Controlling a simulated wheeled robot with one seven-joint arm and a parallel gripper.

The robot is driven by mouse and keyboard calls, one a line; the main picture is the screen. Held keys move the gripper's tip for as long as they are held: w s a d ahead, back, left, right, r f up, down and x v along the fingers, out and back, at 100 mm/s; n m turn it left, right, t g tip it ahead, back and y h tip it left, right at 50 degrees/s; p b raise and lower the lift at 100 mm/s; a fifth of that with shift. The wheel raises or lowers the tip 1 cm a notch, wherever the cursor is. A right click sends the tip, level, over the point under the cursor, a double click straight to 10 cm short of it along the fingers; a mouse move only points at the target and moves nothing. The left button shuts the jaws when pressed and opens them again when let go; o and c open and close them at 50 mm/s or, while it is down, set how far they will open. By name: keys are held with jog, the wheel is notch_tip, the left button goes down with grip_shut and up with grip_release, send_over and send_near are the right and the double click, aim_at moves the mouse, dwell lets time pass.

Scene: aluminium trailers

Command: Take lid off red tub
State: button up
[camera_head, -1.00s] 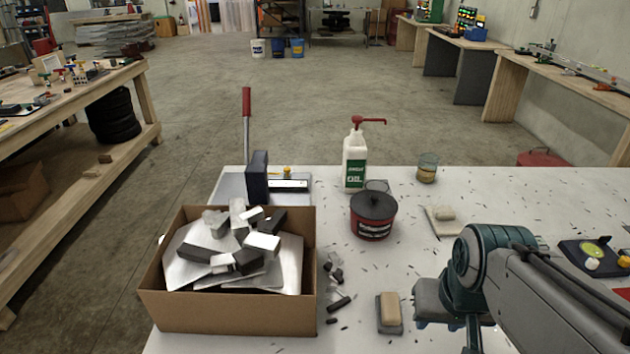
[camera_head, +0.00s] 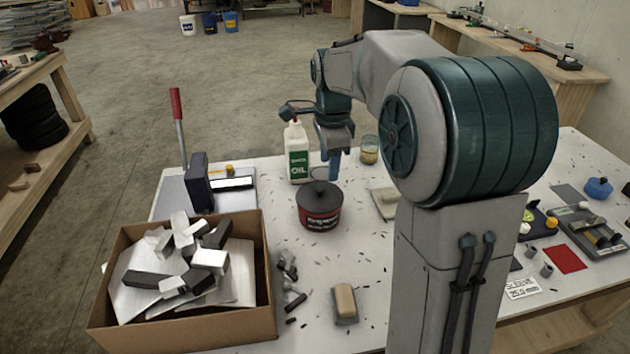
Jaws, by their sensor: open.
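The red tub (camera_head: 320,222) stands upright on the white table, left of my arm. Its dark lid (camera_head: 320,194), with a small knob on top, sits on it. My gripper (camera_head: 334,165) is open and points down above the table, behind and slightly right of the tub. It looks empty and apart from the lid. My own wrist partly hides its fingers.
A cardboard box (camera_head: 189,340) of metal offcuts stands left of the tub. The oil bottle (camera_head: 298,158) is behind it, close to my gripper. A glass jar (camera_head: 369,150) and a pad (camera_head: 385,202) are to the right. A tan block (camera_head: 345,302) lies in front.

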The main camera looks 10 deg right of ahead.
jog(key=w+f+m+g+p, duration=0.1)
jog(key=w+f+m+p, duration=0.1)
jog(key=w+m, duration=0.8)
jog(key=p, duration=0.2)
send_over(320, 189)
jog(key=f, duration=0.8)
jog(key=shift+w+f, duration=0.15)
jog(key=shift+w, duration=0.25)
jog(key=shift+s+f+p, duration=0.15)
jog(key=shift+f+p, duration=0.35)
jog(key=shift+f, duration=0.9)
jog(key=shift+s+f+p, duration=0.15)
jog(key=shift+f+p, duration=0.35)
jog(key=shift+f, duration=0.85)
jog(key=shift+c, duration=0.2)
grip_shut()
